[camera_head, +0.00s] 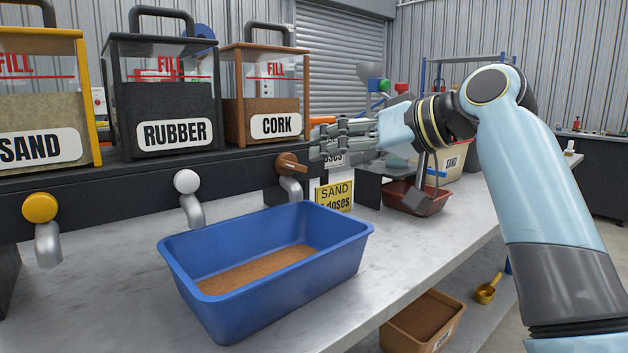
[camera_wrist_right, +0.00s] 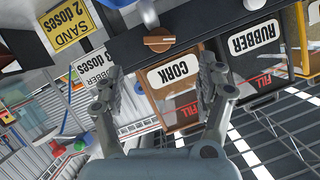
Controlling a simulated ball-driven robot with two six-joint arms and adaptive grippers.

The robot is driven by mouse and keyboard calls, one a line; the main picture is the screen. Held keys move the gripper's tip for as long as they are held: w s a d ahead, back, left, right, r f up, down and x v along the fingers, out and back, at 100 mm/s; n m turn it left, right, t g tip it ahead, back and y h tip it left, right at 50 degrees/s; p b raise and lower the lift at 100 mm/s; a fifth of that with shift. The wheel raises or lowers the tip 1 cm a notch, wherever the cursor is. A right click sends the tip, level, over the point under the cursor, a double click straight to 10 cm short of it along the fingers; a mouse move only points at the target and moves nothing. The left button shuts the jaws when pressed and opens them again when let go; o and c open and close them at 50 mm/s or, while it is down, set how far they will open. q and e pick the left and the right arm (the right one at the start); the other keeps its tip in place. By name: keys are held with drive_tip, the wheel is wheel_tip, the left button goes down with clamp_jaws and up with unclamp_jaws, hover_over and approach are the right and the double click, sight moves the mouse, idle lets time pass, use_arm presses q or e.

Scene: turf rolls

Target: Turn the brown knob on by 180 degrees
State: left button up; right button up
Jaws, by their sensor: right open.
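The brown knob (camera_head: 288,163) sits on the dark rail below the cork hopper (camera_head: 262,113), above a grey spout (camera_head: 291,188). It also shows in the right wrist view (camera_wrist_right: 159,40), where the picture is upside down and its bar lies roughly level. My right gripper (camera_head: 318,138) comes in from the right, close to the knob. In the wrist view its fingers (camera_wrist_right: 160,82) are spread apart and empty. The knob lies ahead of and between them, and they look apart from it. My left gripper is not in view.
A blue tub (camera_head: 330,263) with brown granules stands below the spouts. The rail also carries a white knob (camera_head: 186,181) under the rubber hopper and a yellow knob (camera_head: 40,208). A yellow sand sign (camera_head: 335,197) stands behind the tub; a red tray (camera_head: 416,199) is farther right.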

sight(298, 167)
drive_tip(key=b+x, duration=0.1)
drive_tip(key=x, duration=0.9)
drive_tip(key=shift+w+f+b, duration=0.1)
drive_tip(key=shift+f+b, duration=0.05)
drive_tip(key=shift+b, duration=0.25)
drive_tip(key=c, duration=1.2)
drive_tip(key=shift+o, duration=0.2)
drive_tip(key=shift+r+m+p, duration=0.25)
drive_tip(key=shift+m+p, duration=0.15)
drive_tip(key=shift+p, duration=0.65)
drive_tip(key=shift+f, duration=0.2)
drive_tip(key=o, duration=1.2)
drive_tip(key=shift+c, duration=0.2)
